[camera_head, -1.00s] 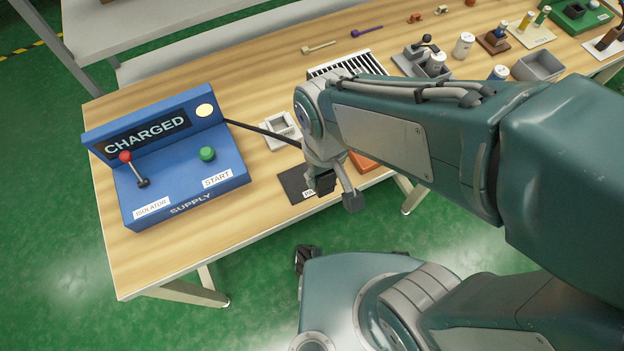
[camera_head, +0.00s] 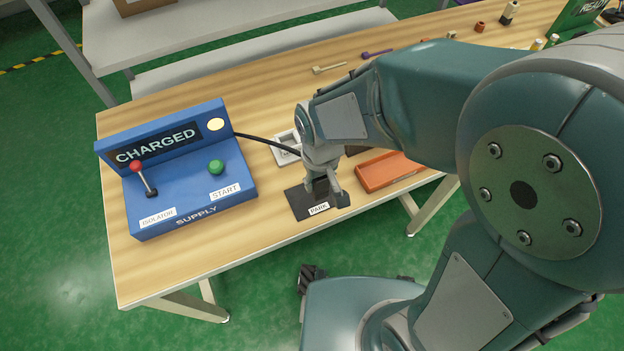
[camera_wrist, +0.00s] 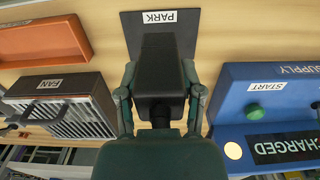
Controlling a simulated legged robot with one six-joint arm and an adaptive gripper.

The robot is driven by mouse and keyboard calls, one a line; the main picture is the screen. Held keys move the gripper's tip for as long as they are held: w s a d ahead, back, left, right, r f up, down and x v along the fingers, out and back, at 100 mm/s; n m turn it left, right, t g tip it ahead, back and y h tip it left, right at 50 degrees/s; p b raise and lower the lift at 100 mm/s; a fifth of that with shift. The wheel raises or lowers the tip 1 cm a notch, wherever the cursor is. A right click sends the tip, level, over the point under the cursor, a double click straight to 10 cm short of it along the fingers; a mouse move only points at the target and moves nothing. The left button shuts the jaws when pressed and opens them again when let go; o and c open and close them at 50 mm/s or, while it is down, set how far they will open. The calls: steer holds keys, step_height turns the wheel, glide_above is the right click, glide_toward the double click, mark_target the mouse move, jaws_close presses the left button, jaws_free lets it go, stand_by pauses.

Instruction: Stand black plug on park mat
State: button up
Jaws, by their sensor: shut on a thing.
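My gripper (camera_head: 325,190) is shut on the black plug (camera_wrist: 160,80). In the wrist view the plug fills the space between the fingers, and its far end overlaps the black park mat (camera_wrist: 130,30). In the head view the park mat (camera_head: 302,205), with its white PARK label, lies near the front edge of the table. My gripper is over the mat's right part, fingers pointing down. The plug is mostly hidden by the fingers there. I cannot tell whether its base touches the mat.
The blue supply box (camera_head: 190,180) stands left of the mat, its display reading CHARGED. A black cable (camera_head: 262,138) runs from it toward my gripper. A grey-white socket (camera_head: 287,146) lies behind the mat. An orange tray (camera_head: 388,172) is to the right. The fan box (camera_wrist: 60,105) shows in the wrist view.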

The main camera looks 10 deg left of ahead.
steer(key=w+f, duration=0.1)
steer(key=w+a+f, duration=0.2)
steer(key=f, duration=0.1)
steer(key=shift+f, duration=1.65)
steer(key=shift+f, duration=0.15)
steer(key=o, duration=1.1)
steer(key=shift+o, duration=0.2)
step_height(320, 180, up, 12)
steer(key=s+d+r+m+t, duration=0.2)
steer(key=s+d+r+m, duration=0.1)
steer(key=d+r, duration=0.4)
steer(key=s+d+r+m+t, duration=0.3)
steer(key=s+d+r, duration=0.2)
steer(key=d, duration=0.8)
step_height(320, 180, up, 3)
steer(key=shift+s+d+f+t, duration=0.15)
steer(key=shift+s+f+t, duration=0.05)
steer(key=shift+t, duration=0.1)
